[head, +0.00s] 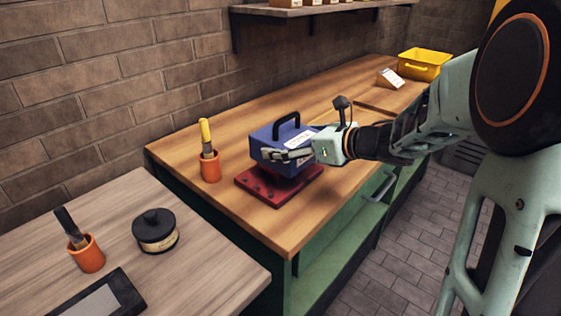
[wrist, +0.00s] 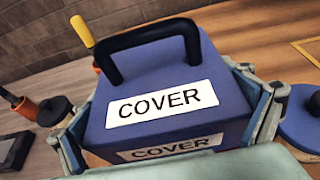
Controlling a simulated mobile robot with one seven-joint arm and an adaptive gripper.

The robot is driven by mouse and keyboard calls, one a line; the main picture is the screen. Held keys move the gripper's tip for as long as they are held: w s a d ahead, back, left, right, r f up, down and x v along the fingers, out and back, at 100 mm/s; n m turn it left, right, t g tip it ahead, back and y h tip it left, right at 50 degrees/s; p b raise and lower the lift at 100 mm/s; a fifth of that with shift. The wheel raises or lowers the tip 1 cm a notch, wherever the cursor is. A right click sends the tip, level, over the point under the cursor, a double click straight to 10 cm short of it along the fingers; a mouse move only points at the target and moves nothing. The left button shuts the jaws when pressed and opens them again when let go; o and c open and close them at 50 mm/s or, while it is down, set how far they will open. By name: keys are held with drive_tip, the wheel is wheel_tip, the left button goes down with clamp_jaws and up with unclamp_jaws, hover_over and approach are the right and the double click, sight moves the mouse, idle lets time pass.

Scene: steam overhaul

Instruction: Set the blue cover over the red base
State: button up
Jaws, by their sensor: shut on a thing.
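The blue cover (head: 272,142) is a box with a black handle on top and a white "COVER" label. It also fills the middle of the wrist view (wrist: 218,62). My gripper (head: 290,154) is shut on the cover, with a finger on each side of it. The red base (head: 262,193) is a flat plate with a raised middle part, lying on the wooden bench. The cover is above the base in the head view. Whether the cover touches the base I cannot tell. The base is hidden in the wrist view.
An orange cup (head: 210,168) with a yellow-handled tool stands left of the base. A blue round thing (wrist: 302,122) lies right of the cover in the wrist view. A yellow bin (head: 424,64) is at the bench's far end. A grey table (head: 190,270) is in front.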

sight(307, 159)
drive_tip(key=shift+w+a+f+b, duration=0.1)
drive_tip(key=shift+a+f+b, duration=0.3)
drive_tip(key=shift+f, duration=0.4)
drive_tip(key=shift+w+a+f+b, duration=0.15)
drive_tip(key=shift+f+b, duration=0.3)
drive_tip(key=shift+f, duration=0.4)
drive_tip(key=shift+w+a+f+b, duration=0.1)
drive_tip(key=shift+a+f+b, duration=0.3)
drive_tip(key=shift+f, duration=0.4)
drive_tip(key=shift+d+f+b, duration=0.1)
drive_tip(key=shift+f+b, duration=0.1)
drive_tip(key=shift+b, duration=0.1)
drive_tip(key=o, duration=1.1)
drive_tip(key=shift+o, duration=0.3)
drive_tip(key=shift+r+p, duration=0.2)
drive_tip(key=shift+p, duration=0.1)
drive_tip(key=shift+s+d+r, duration=0.1)
drive_tip(key=shift+s+d, duration=0.1)
drive_tip(key=shift+d, duration=0.1)
drive_tip(key=p+v, duration=0.1)
drive_tip(key=v, duration=1)
drive_tip(key=shift+s+d, duration=0.15)
